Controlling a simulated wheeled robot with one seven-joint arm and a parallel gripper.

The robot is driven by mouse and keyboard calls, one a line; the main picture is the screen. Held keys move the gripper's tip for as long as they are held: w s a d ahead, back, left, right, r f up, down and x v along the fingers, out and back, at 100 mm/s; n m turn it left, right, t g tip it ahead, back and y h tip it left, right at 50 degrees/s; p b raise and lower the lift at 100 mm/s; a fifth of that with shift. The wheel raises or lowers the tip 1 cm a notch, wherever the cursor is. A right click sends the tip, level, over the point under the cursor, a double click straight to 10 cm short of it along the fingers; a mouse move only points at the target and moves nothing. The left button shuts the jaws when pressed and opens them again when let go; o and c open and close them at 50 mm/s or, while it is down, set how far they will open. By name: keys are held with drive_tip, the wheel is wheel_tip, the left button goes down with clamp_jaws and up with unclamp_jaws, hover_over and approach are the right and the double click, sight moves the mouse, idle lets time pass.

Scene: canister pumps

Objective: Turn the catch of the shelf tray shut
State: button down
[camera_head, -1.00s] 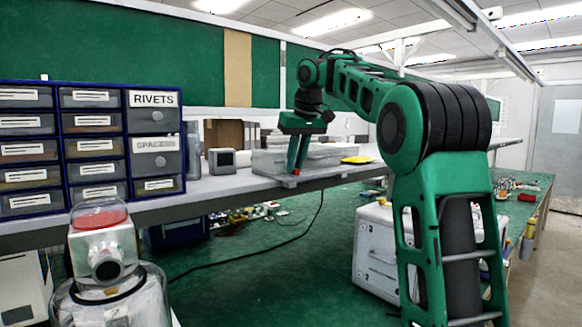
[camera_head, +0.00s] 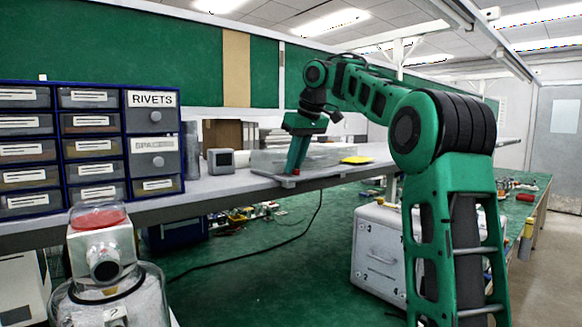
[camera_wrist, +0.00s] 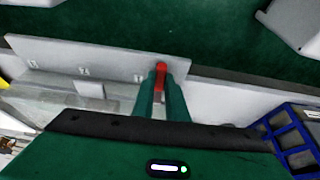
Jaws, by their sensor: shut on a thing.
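The shelf tray (camera_head: 335,156) is a clear, pale box on the grey shelf, right of the small grey box. The red catch (camera_wrist: 161,70) is at the right part of that panel. My gripper (camera_wrist: 162,88) is shut on the catch, with one green finger on each side of it. In the head view my gripper (camera_head: 294,168) reaches down at a tilt to the tray's front edge, and its fingers mostly hide the catch there.
A blue drawer cabinet (camera_head: 92,142) stands at the left of the shelf (camera_head: 225,190). The small grey box (camera_head: 221,161) stands left of the tray and a yellow item (camera_head: 356,160) right of it. A white case (camera_head: 378,255) and a black cable lie below on the green bench.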

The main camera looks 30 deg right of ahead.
drive_tip(key=shift+f, duration=0.2)
drive_tip(key=c, duration=1.8)
unclamp_jaws()
drive_tip(key=shift+o, duration=0.2)
drive_tip(key=shift+r, duration=0.1)
drive_tip(key=a+v, duration=0.1)
drive_tip(key=v, duration=0.9)
drive_tip(key=shift+d+r, duration=0.35)
drive_tip(key=shift+r, duration=0.05)
